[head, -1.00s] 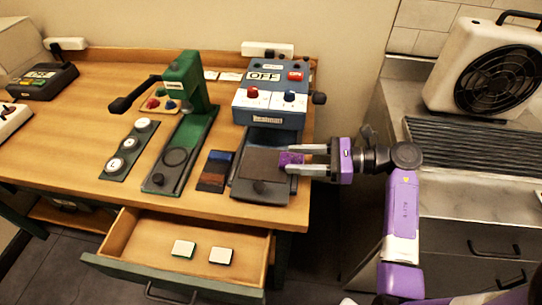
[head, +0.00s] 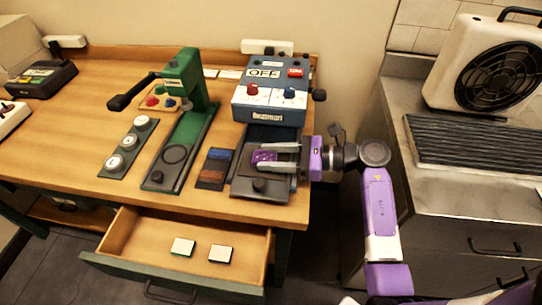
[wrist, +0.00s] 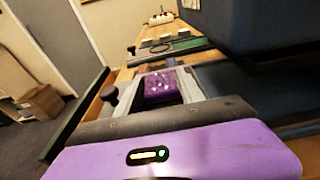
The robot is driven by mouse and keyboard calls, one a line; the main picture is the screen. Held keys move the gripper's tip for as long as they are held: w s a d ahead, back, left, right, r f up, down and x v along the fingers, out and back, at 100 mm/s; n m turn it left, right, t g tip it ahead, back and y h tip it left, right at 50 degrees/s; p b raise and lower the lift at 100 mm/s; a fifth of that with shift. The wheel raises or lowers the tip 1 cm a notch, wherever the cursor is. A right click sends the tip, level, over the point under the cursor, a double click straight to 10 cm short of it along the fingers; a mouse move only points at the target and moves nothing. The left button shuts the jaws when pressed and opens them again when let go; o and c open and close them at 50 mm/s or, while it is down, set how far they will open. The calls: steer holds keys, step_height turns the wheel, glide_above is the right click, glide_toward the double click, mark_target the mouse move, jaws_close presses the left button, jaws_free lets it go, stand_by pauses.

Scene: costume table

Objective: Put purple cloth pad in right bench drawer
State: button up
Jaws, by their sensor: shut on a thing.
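The purple cloth pad (head: 263,157) is between the two fingers of my gripper (head: 271,158), which is shut on it. It is over the dark tray of the blue machine, at the right end of the bench; whether it touches the tray is unclear. In the wrist view the pad (wrist: 160,87) shows purple with pale specks between the fingers. The bench drawer (head: 122,236) below the bench top is pulled open, in front and to the left of my gripper. Two small white-topped pads (head: 183,247) (head: 220,253) lie in it.
The blue machine (head: 270,98) stands behind my gripper. A green press (head: 180,135) and a blue-and-brown pair of pads (head: 214,168) are to its left. A counter with a fan (head: 495,65) is at the right. The drawer's floor has free room around the pads.

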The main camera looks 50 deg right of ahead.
steer(key=o, duration=1.3)
steer(key=shift+f, duration=0.1)
steer(key=shift+o, duration=0.3)
steer(key=shift+p, duration=0.35)
